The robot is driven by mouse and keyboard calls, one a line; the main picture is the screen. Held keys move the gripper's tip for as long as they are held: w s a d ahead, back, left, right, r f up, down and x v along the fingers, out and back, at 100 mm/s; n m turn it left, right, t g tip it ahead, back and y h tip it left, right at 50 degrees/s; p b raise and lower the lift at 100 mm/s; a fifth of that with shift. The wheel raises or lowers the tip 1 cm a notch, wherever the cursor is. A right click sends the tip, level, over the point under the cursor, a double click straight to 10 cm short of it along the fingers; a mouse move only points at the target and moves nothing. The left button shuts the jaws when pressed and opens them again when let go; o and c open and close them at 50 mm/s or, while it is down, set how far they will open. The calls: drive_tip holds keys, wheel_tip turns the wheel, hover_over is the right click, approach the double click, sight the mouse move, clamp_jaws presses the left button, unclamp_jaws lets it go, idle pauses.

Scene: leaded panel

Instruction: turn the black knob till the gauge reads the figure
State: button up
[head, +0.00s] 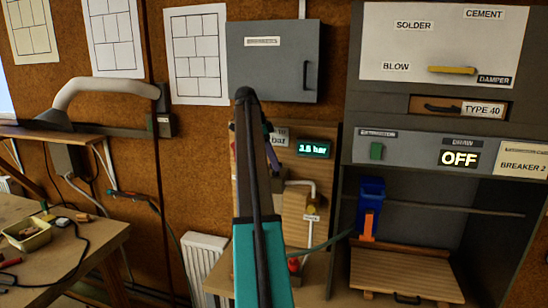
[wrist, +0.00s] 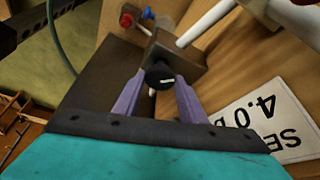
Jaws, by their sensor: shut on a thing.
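The black knob (wrist: 158,74) with a white mark sits on a dark block in the wrist view. My gripper (wrist: 160,83) has its two purple fingers shut on the knob, one on each side. In the head view my arm hides the knob. The gauge (head: 313,149) is a small dark display with lit green digits that look like 3.6 bar; the last digit is hard to read. A white sign (wrist: 268,118) near the knob appears upside down and reads SET 4.0 b, partly cut off. In the head view a sign (head: 279,138) ending in bar shows beside my arm.
A white pipe (wrist: 207,20) runs close to the knob block, with a red knob (wrist: 127,20) and a blue one (wrist: 148,13) behind. A grey cabinet (head: 274,60) hangs above the gauge. A blue and orange object (head: 370,208) stands at the right.

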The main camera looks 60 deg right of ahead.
idle(0.4)
drive_tip(key=o, duration=1)
drive_tip(key=shift+f+n+b, duration=0.2)
drive_tip(key=shift+n+b, duration=0.6)
drive_tip(key=shift+b, duration=0.7)
